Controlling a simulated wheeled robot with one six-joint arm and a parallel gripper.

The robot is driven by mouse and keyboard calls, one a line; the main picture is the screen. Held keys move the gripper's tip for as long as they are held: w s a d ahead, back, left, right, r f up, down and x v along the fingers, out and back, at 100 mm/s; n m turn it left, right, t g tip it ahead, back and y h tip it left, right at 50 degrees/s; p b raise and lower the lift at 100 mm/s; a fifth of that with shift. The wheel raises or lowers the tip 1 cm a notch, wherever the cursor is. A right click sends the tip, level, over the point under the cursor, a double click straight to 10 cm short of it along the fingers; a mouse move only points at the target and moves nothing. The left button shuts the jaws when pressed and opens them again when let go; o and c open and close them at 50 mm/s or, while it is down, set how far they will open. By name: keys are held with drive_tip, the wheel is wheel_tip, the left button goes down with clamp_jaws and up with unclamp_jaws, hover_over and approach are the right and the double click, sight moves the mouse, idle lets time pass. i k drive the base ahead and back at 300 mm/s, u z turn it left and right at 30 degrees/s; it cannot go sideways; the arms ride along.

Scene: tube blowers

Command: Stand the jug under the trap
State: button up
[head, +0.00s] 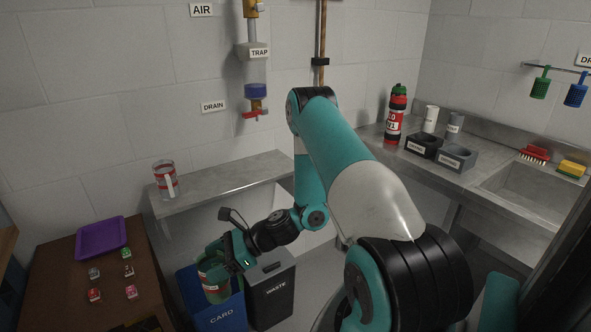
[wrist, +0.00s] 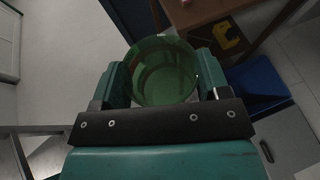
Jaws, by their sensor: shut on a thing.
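The trap (head: 256,72) is fixed to the back wall, with a blue bowl and a red lever at its bottom end. A clear jug (head: 165,180) with red bands and a pale handle stands upright at the left end of the wall shelf (head: 222,178). My gripper (head: 222,262) is low at the front, away from that jug and in front of the shelf. It is shut on a green see-through vessel (head: 213,286), seen in the wrist view as a round open vessel (wrist: 163,70) between the fingers. Its far side is partly hidden by the gripper.
A blue card bin (head: 222,316) and a grey waste bin (head: 271,290) stand below my gripper. A brown table (head: 75,295) with a purple tray (head: 101,239) is at left. A red bottle (head: 395,122) stands on the right counter. The shelf under the trap is bare.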

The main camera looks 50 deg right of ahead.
sight(262, 167)
drive_tip(key=z, duration=0.1)
drive_tip(key=k, duration=0.3)
drive_tip(key=z, duration=0.85)
drive_tip(key=i, duration=0.65)
drive_tip(key=u, duration=0.2)
